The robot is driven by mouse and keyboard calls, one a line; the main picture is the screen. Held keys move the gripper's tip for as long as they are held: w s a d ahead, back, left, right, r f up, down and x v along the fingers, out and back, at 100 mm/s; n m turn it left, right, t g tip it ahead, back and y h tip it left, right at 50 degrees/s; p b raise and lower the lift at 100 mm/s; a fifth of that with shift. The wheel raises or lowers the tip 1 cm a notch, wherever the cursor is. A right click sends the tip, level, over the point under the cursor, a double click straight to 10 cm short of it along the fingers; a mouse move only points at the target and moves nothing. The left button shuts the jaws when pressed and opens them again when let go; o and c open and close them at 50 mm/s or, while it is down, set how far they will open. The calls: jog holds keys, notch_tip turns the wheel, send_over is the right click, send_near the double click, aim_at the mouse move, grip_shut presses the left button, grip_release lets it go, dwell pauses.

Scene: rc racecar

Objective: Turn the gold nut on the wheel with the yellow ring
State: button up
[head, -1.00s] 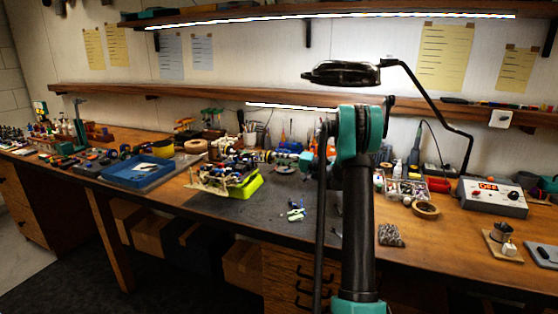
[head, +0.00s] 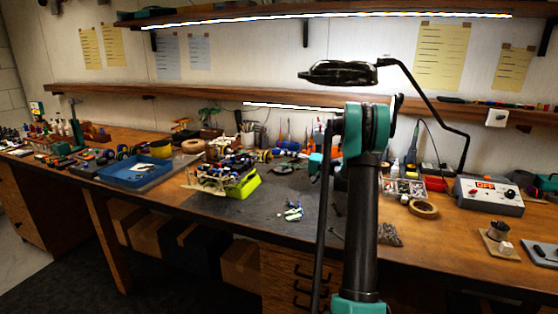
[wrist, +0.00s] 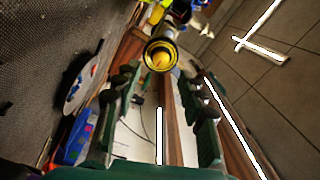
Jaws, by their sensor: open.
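The wheel with the yellow ring (wrist: 160,56) faces me near the top middle of the wrist view, a dark round rim around a yellow ring. A gold nut (wrist: 160,58) shows at its centre. My gripper (wrist: 165,84) is open, with one dark green finger on each side and nothing between them. The wheel appears beyond the fingertips, apart from them. In the head view the car (head: 222,172) sits on a yellow-green stand (head: 244,186) on the bench mat. My gripper is mostly hidden behind my arm there, to the right of the car.
A blue tray (head: 135,173) stands left of the car. Small loose parts (head: 293,211) lie on the mat to its right. A tape roll (head: 423,209), a parts box and a power supply (head: 489,196) stand on the right. A black lamp (head: 338,73) hangs above.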

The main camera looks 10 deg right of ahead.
jog(key=v, duration=0.7)
jog(key=shift+s, duration=0.1)
